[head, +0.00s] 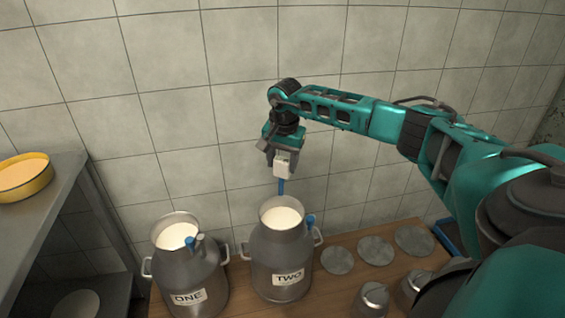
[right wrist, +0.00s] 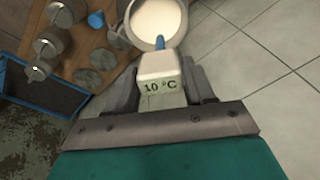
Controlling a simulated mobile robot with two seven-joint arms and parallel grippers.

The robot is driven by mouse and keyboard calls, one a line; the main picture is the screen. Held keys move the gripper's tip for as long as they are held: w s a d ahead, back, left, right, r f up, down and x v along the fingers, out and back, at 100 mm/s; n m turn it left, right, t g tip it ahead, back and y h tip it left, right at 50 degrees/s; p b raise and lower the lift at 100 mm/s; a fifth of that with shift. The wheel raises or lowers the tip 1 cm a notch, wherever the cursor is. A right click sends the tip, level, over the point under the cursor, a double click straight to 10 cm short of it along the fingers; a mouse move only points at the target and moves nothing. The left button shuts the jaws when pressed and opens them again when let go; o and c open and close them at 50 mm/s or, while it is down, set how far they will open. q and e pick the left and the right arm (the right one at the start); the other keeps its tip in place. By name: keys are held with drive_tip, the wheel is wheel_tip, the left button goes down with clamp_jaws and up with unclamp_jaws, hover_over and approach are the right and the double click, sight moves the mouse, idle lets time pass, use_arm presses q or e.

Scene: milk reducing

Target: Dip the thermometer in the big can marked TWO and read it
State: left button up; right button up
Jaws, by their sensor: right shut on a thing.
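The big can marked TWO (head: 279,262) stands upright on the wooden table, open, with milk inside. My right gripper (head: 279,160) is above it, shut on the thermometer (head: 282,168). The thermometer has a white body and a blue probe pointing down towards the can's mouth. In the right wrist view the thermometer (right wrist: 160,72) sits between the fingers and its display reads 10 °C. The probe's tip is close to the mouth; I cannot tell whether it touches the milk (right wrist: 158,22). My left gripper is not in view.
Can ONE (head: 188,278), also holding milk, stands left of can TWO. Several round metal lids (head: 375,250) lie on the wooden table (head: 325,285) to the right, with small metal vessels in front. A grey shelf (head: 50,215) with a yellow pan (head: 25,178) is at left. The tiled wall is behind.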

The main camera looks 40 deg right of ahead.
sight(283, 177)
drive_tip(key=shift+d+f+b, duration=0.1)
drive_tip(key=shift+f+b, duration=0.25)
drive_tip(key=shift+f, duration=0.15)
wheel_tip(283, 177, down, 3)
drive_tip(key=b, duration=0.2)
drive_tip(key=shift+f+b, duration=0.2)
drive_tip(key=shift+b, duration=0.15)
drive_tip(key=shift+f+b, duration=0.6)
drive_tip(key=shift+f, duration=0.15)
use_arm(q)
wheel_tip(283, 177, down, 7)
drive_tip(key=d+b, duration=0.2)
drive_tip(key=b, duration=0.3)
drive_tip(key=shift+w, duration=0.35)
use_arm(e)
wheel_tip(283, 177, down, 8)
drive_tip(key=shift+r, duration=0.15)
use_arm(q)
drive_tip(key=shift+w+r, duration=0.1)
use_arm(e)
drive_tip(key=shift+r, duration=0.1)
